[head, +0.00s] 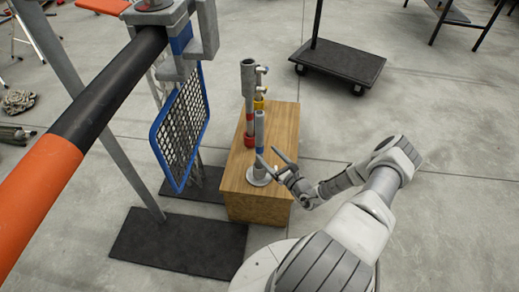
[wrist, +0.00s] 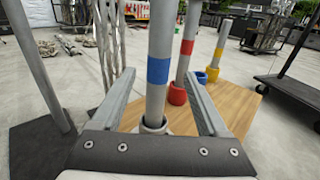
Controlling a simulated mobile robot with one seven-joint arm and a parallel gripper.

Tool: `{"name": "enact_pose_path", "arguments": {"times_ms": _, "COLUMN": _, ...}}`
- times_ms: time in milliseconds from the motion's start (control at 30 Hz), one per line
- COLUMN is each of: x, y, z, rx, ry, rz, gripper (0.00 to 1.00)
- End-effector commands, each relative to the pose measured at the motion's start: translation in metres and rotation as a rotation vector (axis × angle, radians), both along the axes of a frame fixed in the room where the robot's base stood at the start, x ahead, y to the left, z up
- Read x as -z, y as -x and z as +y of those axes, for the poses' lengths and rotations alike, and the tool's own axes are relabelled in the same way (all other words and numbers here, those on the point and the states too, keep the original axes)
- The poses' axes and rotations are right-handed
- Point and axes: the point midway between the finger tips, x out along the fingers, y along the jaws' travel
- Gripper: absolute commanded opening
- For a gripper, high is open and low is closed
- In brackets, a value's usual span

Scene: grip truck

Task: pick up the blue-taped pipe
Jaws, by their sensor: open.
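The blue-taped pipe (wrist: 158,70) is a grey upright pipe with a blue band. It stands in a holder near the front of a wooden box (wrist: 233,105). In the head view the pipe (head: 260,132) is the nearest of the pipes on the box (head: 278,130). My gripper (wrist: 157,85) is open, with one finger on each side of the pipe in the wrist view. In the head view my gripper (head: 267,156) is at the pipe, below its top. I cannot tell whether either finger touches it.
A red-taped pipe (wrist: 187,45) and a yellow-taped pipe (wrist: 220,45) stand behind on the box. A blue-framed mesh panel (head: 183,120) stands left of the box. An orange and black bar (head: 45,170) crosses the left foreground. A dark cart (head: 340,62) is at the back right.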

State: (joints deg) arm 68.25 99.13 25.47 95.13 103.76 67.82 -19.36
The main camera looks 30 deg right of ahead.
Motion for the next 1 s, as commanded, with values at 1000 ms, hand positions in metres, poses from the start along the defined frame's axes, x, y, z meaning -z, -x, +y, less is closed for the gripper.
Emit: {"name": "enact_pose_path", "arguments": {"times_ms": 1000, "x": -0.004, "y": -0.057, "z": 0.013, "rx": -0.001, "ry": 0.0, "rz": 0.0, "gripper": 0.37}}
